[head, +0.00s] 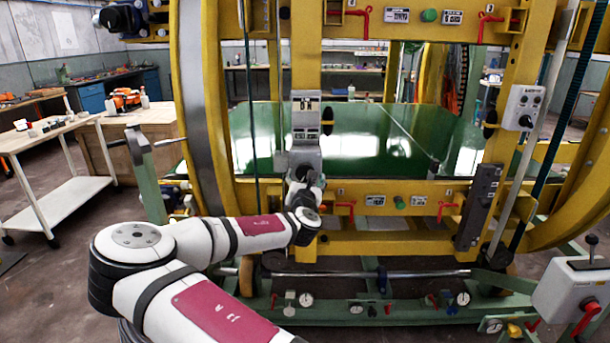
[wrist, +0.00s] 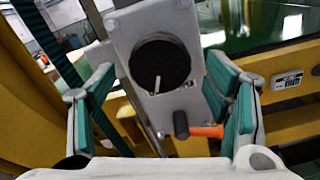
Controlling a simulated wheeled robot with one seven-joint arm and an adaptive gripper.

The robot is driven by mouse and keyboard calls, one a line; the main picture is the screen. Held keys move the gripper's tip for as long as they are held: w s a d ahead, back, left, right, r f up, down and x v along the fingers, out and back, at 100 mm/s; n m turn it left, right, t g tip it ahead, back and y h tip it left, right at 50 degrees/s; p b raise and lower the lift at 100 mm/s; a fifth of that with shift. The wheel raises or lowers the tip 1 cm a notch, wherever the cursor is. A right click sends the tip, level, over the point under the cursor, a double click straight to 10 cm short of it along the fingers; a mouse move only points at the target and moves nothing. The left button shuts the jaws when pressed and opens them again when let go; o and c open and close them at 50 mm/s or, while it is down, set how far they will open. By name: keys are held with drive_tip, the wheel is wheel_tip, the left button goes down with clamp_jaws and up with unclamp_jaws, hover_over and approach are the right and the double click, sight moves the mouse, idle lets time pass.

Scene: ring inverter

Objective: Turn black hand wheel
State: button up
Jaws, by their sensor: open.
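In the wrist view, a black disc (wrist: 160,66) sits on a light grey metal plate (wrist: 125,45); it looks like the black hand wheel. A short light bar stands on its lower face. A black knob (wrist: 181,125) is just below and right of it. My gripper (wrist: 160,70) is open, its teal-padded fingers left and right of the plate, with nothing held. Whether a pad touches the plate is unclear. In the head view, my gripper (head: 305,164) is at the grey unit (head: 306,118) on the yellow upright, and hides the disc from this view.
The yellow ring frame (head: 400,242) surrounds the unit, with a green shiny panel (head: 375,140) behind. Red levers (head: 346,207) and a green knob (head: 399,202) are on the lower beam. A grey switch box (head: 522,107) is at right. A white cart (head: 60,200) stands left.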

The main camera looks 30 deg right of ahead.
sight(305, 174)
drive_tip(key=shift+x, duration=1.7)
drive_tip(key=c, duration=1.1)
drive_tip(key=shift+c, duration=0.2)
drive_tip(key=shift+m, duration=0.4)
